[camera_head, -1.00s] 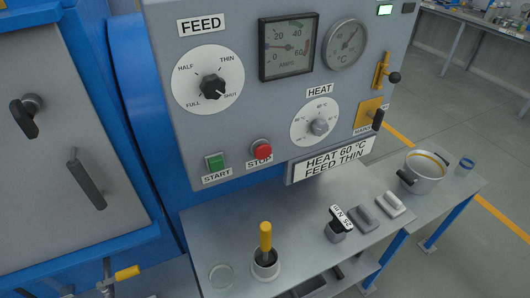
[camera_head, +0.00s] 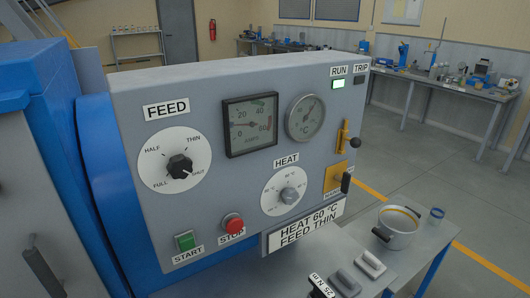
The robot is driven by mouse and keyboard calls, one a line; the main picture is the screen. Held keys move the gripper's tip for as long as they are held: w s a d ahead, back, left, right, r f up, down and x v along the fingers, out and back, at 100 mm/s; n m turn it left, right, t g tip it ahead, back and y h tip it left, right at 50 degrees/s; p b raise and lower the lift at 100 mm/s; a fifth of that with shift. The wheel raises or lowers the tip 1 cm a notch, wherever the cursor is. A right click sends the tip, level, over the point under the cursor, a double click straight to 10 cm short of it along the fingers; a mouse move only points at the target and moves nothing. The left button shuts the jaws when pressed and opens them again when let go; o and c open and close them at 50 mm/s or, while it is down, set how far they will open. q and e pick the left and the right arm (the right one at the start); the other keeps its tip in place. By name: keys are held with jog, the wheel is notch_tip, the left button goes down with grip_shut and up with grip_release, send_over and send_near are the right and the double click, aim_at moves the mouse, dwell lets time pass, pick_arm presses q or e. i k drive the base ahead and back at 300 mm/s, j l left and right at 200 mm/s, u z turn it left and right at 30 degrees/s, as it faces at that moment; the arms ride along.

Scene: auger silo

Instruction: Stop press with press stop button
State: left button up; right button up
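The red press stop button (camera_head: 232,223) sits low on the grey control panel (camera_head: 215,80), above its STOP label (camera_head: 231,238). The green START button (camera_head: 185,241) is to its left. The FEED knob (camera_head: 180,167) points toward SHUT. The HEAT knob (camera_head: 289,195) is right of the stop button. The AMPS meter (camera_head: 251,125) and the °C gauge (camera_head: 304,117) are above. Neither gripper shows in the head view.
Below the panel is a grey bench (camera_head: 270,286) with grey blocks and a black-handled tool marked 25 Nm (camera_head: 321,287). Open floor lies beyond, with workbenches (camera_head: 450,88) along the walls.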

aim_at(234, 226)
jog(key=l+u, duration=0.2)
jog(key=l, duration=0.65)
jog(key=l+u, duration=0.15)
jog(key=l, duration=0.7)
jog(key=l+u, duration=0.2)
jog(key=l, duration=0.65)
jog(key=k, duration=0.05)
